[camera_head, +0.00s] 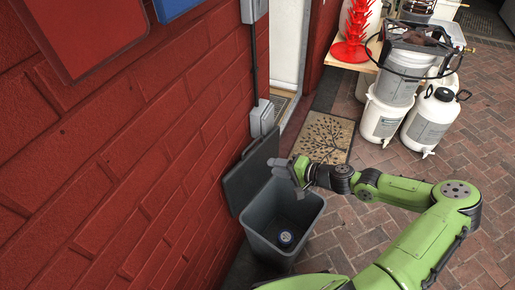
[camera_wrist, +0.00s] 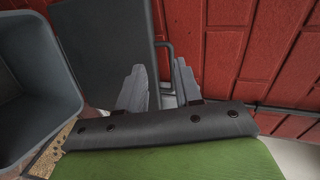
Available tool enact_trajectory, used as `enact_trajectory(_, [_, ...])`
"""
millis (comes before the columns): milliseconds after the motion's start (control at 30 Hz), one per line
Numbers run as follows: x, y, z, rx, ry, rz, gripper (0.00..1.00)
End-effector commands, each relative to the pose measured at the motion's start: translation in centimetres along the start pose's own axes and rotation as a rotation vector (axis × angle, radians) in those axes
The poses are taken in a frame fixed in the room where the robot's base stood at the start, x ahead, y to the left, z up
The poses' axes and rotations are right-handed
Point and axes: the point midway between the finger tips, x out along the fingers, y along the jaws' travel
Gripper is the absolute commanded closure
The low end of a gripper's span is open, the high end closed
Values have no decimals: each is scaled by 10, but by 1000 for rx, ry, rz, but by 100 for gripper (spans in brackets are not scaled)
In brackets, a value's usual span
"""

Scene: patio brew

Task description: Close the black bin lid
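The black bin (camera_head: 305,225) stands against the red wall, its mouth uncovered. Its lid (camera_head: 251,172) is swung up and leans back near the wall, roughly upright. My gripper (camera_head: 284,168) is over the bin's far rim, close to the lid's right side. In the wrist view, my gripper (camera_wrist: 160,68) has its two fingers apart, with a gap between them. The lid (camera_wrist: 98,45) is behind the left finger, and its right edge lies near the gap. I cannot tell whether a finger touches it. The bin (camera_wrist: 35,100) is at the left.
A grey box (camera_head: 262,118) is fixed on the wall beyond the lid. A tree-patterned doormat (camera_head: 325,138) lies behind. White buckets (camera_head: 381,118) stand by a table at upper right.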

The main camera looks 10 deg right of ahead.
Motion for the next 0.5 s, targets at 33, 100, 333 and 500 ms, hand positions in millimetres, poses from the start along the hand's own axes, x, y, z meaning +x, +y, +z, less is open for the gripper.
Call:
enact_trajectory(33, [-4, 5, -14, 43, 61, -60, 66])
enact_trajectory(100, [-10, 6, -27, 72, 116, -112, 66])
enact_trajectory(333, [5, 4, -36, 87, 145, -141, 66])
enact_trajectory(500, [47, -1, -42, 88, 143, -141, 66])
